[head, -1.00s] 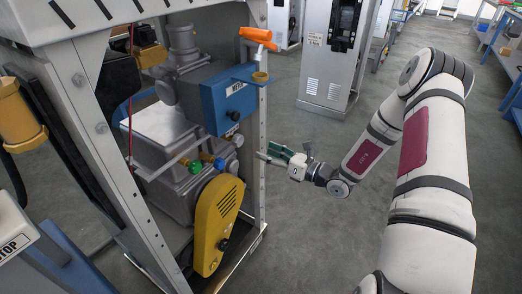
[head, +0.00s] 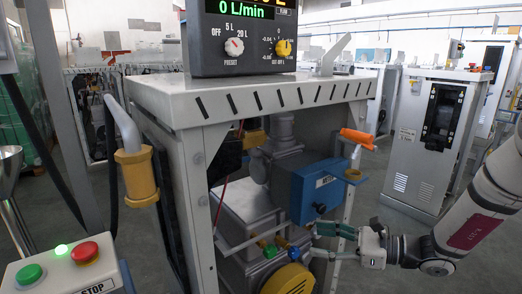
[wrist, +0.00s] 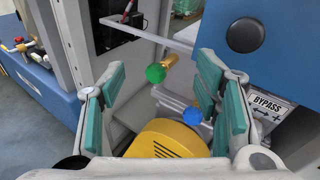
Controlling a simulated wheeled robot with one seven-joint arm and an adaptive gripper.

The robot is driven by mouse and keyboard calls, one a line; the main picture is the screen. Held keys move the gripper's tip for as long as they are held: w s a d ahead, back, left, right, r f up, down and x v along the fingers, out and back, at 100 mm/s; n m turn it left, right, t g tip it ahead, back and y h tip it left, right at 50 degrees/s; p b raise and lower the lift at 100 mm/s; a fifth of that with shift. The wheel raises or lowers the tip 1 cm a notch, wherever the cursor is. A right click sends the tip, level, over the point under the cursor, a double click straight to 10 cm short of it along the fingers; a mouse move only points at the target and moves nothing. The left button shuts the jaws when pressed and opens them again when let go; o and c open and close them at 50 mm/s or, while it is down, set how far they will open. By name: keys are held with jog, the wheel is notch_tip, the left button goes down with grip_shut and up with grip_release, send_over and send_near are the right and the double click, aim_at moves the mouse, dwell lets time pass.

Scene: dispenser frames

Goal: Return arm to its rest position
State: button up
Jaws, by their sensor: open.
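My gripper (head: 322,242) is open at the right side of the dispenser frame (head: 205,200), its fingers pointing left toward the pump unit inside. In the wrist view its green finger pads stand wide apart, with nothing held between them. Beyond the fingers are a green knob (wrist: 155,73), a blue knob (wrist: 192,116) and a yellow cover (wrist: 165,140). The fingers look apart from the knobs, but the exact gap cannot be told. My arm reaches in from the right edge of the head view.
A blue box (head: 318,190) and an orange-handled valve (head: 357,138) are just above my gripper. The control panel (head: 243,40) tops the frame. A stop-button box (head: 65,268) is at lower left. A white cabinet (head: 432,140) stands behind; open floor lies between.

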jog(key=s+a+r+n+g+h, duration=0.3)
jog(key=s+a+r+n+g, duration=0.15)
jog(key=s+n, duration=0.4)
jog(key=s+a+r+n+g+h, duration=0.3)
jog(key=s+r+n+g, duration=0.15)
jog(key=s, duration=0.65)
jog(key=s+d+r+n+t+h, duration=0.1)
jog(key=s+d+n+h, duration=0.35)
jog(key=s, duration=0.35)
jog(key=s+d+r+n+t+h, duration=0.1)
jog(key=s+d+n+t+h, duration=0.1)
jog(key=s+d+n+h, duration=0.35)
jog(key=s+r+t+p, duration=0.1)
jog(key=r+p, duration=1)
jog(key=r, duration=0.1)
jog(key=s+d+r+m+t+y+p, duration=0.1)
jog(key=s+r+t+p, duration=0.1)
jog(key=r+p, duration=0.9)
jog(key=shift+r+t, duration=0.3)
jog(key=shift+r, duration=0.1)
jog(key=shift+f, duration=0.1)
